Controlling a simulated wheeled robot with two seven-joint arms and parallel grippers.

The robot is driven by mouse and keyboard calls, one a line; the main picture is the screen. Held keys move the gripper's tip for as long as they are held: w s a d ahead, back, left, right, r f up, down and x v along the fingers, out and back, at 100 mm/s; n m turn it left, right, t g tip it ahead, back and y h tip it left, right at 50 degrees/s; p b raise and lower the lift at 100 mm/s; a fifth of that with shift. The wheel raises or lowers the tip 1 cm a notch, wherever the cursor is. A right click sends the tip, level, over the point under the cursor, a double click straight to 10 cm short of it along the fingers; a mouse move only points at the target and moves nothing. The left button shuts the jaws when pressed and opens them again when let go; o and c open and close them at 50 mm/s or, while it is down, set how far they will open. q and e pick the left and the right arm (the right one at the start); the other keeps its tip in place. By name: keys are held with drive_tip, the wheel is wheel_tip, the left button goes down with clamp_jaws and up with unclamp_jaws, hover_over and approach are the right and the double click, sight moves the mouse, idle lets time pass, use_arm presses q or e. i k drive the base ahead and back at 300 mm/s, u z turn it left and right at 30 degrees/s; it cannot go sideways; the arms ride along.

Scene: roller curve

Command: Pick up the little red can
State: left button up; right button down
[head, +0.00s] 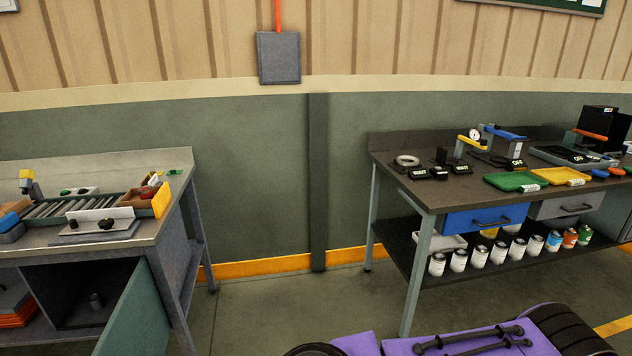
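Neither of my grippers shows in the head view. A small orange-red can (570,239) with a pale label stands upright on the lower shelf of the right workbench, near the right end of a row. It stands between a blue can (553,242) and a green can (585,235). No other clearly red can shows. A small red item (153,179) lies in a cardboard box on the left bench, too small to identify.
Several white cans (478,257) fill the row's left part. The right workbench (440,190) has blue and grey drawers above the shelf. Its front leg (418,275) stands left of the cans. The left bench (165,222) has an open cabinet door (135,310). Floor (270,315) between benches is clear.

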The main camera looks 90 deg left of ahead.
sight(146, 192)
drive_tip(key=u, duration=1.25)
drive_tip(key=i, duration=0.1)
drive_tip(key=u, duration=2.15)
